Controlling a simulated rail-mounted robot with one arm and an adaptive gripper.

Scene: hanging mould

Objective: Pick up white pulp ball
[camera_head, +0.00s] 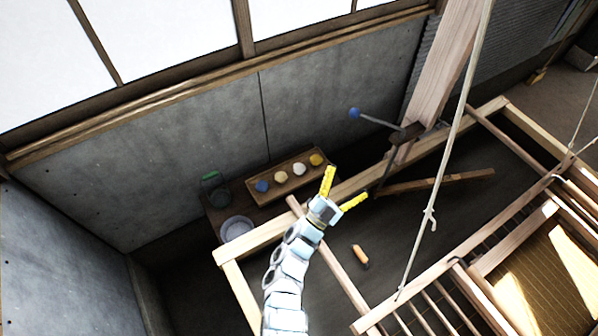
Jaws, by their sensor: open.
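A white ball (299,169) sits in a shallow wooden tray (256,200) by the grey wall, in a row with other balls. It is between a cream ball (281,177) on its left and a yellow ball (316,160) on its right. My gripper (348,187) has yellow fingers spread apart, open and empty. In the picture it is to the right of and a little below the white ball. The gap in depth between them is hard to judge.
A blue ball (262,186) lies at the tray's left end. A pale round bowl (236,228) and a green-topped item (210,177) are left of the tray. Wooden frame beams (262,236), a hanging rope (431,214) and a blue-knobbed lever (355,113) surround my arm.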

